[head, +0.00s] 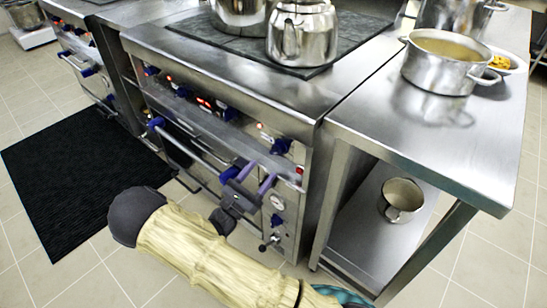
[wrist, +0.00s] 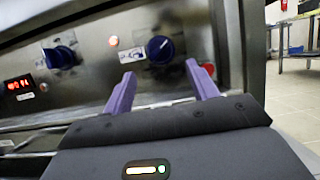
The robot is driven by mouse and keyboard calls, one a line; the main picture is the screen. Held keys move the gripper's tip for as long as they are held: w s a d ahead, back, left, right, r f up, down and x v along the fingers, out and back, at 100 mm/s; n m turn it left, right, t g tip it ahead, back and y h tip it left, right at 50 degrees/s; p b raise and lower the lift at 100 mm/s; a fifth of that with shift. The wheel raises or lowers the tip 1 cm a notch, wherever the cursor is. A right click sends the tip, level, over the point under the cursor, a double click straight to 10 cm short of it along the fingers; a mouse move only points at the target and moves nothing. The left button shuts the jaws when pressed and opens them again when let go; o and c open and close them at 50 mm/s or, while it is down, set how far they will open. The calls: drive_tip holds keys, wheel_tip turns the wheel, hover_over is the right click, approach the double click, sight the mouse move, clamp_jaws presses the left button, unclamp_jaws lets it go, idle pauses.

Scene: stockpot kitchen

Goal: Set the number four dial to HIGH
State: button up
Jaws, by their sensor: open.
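Several blue dials run along the stove's upper front panel. The rightmost dial (head: 281,146) shows in the head view, and in the wrist view the same blue dial (wrist: 160,49) is just ahead of my gripper. A small white mark shows on its face; I cannot read its setting, and no number is legible. My gripper (head: 261,172) is below and left of this dial in the head view. Its two purple fingers are open and apart, with nothing between them. In the wrist view my gripper (wrist: 160,73) has the dial beyond the gap between its fingertips, seemingly not touching.
Another blue dial (wrist: 62,57) and a red display (wrist: 18,84) are to the left. A long oven handle (head: 200,158) sticks out below the panel. A steel table (head: 440,150) with a pot (head: 440,75) stands right. A kettle (head: 301,38) sits on the stove.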

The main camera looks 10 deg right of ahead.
sight(277, 150)
drive_tip(key=b+x, duration=0.1)
drive_tip(key=x, duration=0.6)
drive_tip(key=c, duration=1)
